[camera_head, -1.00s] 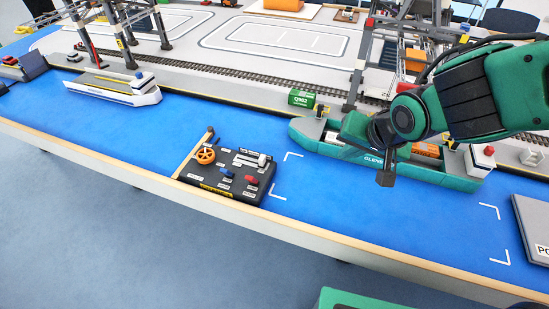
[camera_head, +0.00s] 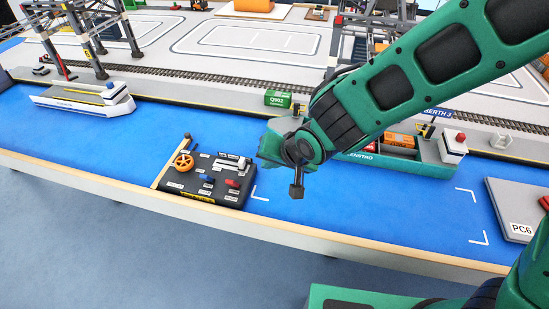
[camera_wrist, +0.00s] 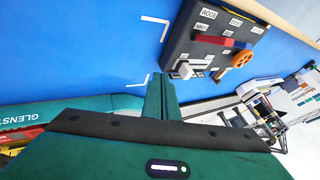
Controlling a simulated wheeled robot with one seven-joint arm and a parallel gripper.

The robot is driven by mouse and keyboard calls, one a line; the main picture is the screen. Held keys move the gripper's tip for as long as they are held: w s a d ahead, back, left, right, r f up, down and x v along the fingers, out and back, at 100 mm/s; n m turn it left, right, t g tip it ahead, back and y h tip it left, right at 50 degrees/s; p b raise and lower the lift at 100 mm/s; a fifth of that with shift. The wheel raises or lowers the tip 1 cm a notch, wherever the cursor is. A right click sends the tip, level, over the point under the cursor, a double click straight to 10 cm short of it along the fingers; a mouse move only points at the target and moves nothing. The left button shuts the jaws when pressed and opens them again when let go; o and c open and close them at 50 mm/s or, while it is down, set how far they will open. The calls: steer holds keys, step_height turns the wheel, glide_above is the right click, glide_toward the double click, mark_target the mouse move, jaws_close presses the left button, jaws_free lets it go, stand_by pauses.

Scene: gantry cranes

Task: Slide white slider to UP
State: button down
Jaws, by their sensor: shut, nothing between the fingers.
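The black control panel (camera_head: 180,179) lies on the blue surface, left of my arm in the head view. The white slider (camera_head: 233,162) is at its back right; it also shows in the wrist view as a pale block (camera_wrist: 187,70) at the panel's near edge. My gripper (camera_wrist: 161,80) is shut and empty. Its green fingers point towards the panel, and their tips appear just short of the slider and apart from it. In the head view my wrist is right of the panel, and the fingertips are hard to make out.
A green ship (camera_head: 430,167) lies behind my arm, and a white ship (camera_head: 85,98) at the left. Blue surface in front is clear.

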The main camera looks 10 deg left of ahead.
mark_target(247, 164)
steer(key=x, duration=0.2)
steer(key=shift+a+f, duration=0.1)
steer(key=shift+f, duration=0.15)
steer(key=a, duration=0.2)
steer(key=shift+w+a+r, duration=0.1)
steer(key=shift+a, duration=0.15)
steer(key=shift+w+a, duration=0.1)
steer(key=shift+a, duration=0.6)
